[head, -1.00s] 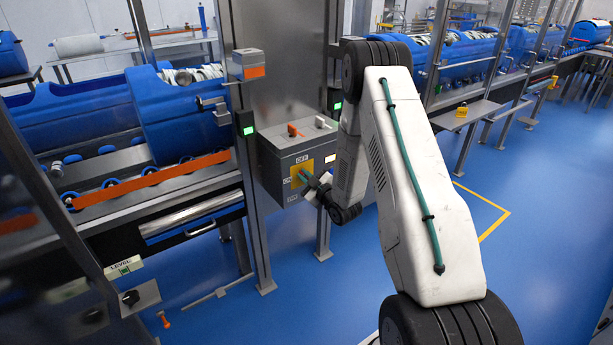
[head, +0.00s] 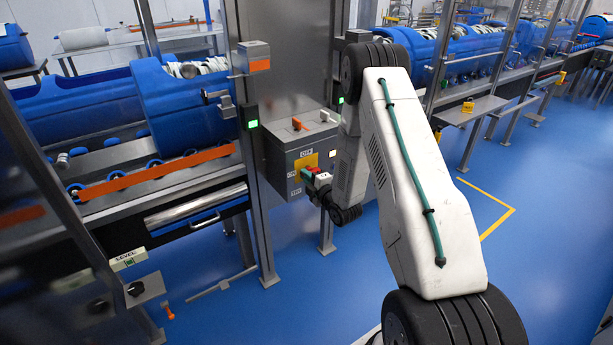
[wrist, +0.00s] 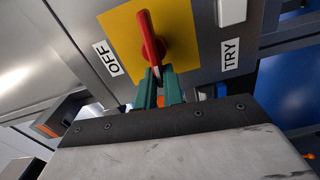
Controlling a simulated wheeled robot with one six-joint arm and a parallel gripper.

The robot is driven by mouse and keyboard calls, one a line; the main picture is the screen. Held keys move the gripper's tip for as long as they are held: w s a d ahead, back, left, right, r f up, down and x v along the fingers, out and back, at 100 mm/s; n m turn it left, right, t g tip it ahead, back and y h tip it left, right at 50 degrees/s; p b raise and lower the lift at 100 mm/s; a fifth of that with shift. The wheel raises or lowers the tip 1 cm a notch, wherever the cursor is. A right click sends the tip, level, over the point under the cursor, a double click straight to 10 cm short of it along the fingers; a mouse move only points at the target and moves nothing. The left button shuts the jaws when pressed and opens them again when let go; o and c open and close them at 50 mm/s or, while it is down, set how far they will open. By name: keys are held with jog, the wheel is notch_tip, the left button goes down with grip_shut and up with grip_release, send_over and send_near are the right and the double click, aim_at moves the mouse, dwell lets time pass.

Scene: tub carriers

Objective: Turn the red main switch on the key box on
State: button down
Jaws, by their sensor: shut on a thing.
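The grey key box (head: 284,155) is mounted on the steel post, with a yellow plate (wrist: 185,20) on its front. The red main switch (wrist: 150,40) is a red handle in the middle of that plate. In the wrist view the OFF label (wrist: 106,58) is left of the handle and the TRY label (wrist: 230,61) is right of it. The ON label (head: 292,174) shows left of the plate in the head view. My gripper (wrist: 158,82) has its green fingers shut on the handle's near end, which they partly hide.
Blue tubs (head: 182,108) lie on the carrier to the left. A steel shelf (head: 468,112) juts out at right. Blue floor in front is clear.

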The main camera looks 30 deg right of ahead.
jog(key=shift+f+n, duration=0.2)
jog(key=shift+n, duration=0.3)
jog(key=c, duration=1.5)
grip_release()
jog(key=shift+s, duration=0.1)
jog(key=s, duration=0.7)
jog(key=shift+s+d, duration=0.1)
jog(key=shift+s, duration=0.25)
